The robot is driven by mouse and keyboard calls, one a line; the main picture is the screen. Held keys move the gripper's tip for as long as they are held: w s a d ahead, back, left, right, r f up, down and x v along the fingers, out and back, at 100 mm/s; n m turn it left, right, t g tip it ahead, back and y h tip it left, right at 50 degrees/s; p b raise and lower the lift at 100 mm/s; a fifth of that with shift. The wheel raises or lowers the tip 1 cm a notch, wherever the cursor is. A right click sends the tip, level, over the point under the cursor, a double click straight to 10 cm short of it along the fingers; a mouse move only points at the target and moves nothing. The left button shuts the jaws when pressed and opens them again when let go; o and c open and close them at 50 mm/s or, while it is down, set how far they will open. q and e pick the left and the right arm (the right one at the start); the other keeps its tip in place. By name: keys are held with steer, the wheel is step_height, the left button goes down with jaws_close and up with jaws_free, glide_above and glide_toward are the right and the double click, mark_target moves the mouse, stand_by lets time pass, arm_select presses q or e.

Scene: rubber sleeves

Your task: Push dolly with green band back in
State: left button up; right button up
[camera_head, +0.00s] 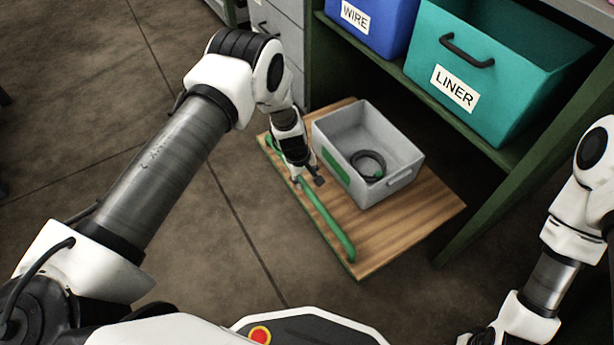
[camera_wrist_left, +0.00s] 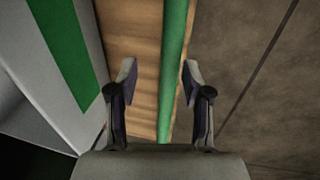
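The dolly is a low wooden board (camera_head: 405,225) sticking out from under the shelf onto the floor. A green bar (camera_head: 328,224) runs along its front edge. On the board stands a grey bin (camera_head: 395,165) with a green patch (camera_head: 336,168) on its front side and a dark ring-shaped sleeve inside. My left gripper (camera_head: 308,183) is at the green bar, beside the bin's front left corner. In the left wrist view its two fingers (camera_wrist_left: 160,95) are apart, with the bar (camera_wrist_left: 173,55) passing between them, nearer the right finger. Contact cannot be told. My right gripper is out of frame.
A green-framed shelf above the dolly holds a blue bin marked WIRE (camera_head: 368,22) and a teal bin marked LINER (camera_head: 490,85). A green upright (camera_head: 490,205) stands right of the dolly. Grey drawers (camera_head: 278,20) stand at the left. The floor in front is clear.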

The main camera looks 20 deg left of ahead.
mark_target(304, 185)
arm_select(q)
steer(key=shift+s+a+r+p, duration=0.15)
steer(key=shift+r+p, duration=0.6)
steer(key=shift+r, duration=0.25)
steer(key=shift+s+a+r+p, duration=0.1)
steer(key=shift+s+r+p, duration=0.1)
steer(key=shift+r+p, duration=0.7)
steer(key=shift+s+a+r+p, duration=0.15)
steer(key=shift+r+p, duration=0.45)
steer(key=shift+r, duration=0.55)
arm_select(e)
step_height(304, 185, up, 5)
arm_select(q)
steer(key=shift+f, duration=0.1)
steer(key=f+b, duration=0.2)
steer(key=f, duration=0.2)
steer(key=f+b, duration=0.2)
steer(key=f, duration=0.3)
steer(key=shift+w+d, duration=0.15)
steer(key=shift+w, duration=0.05)
steer(key=shift+r, duration=0.15)
jaws_close()
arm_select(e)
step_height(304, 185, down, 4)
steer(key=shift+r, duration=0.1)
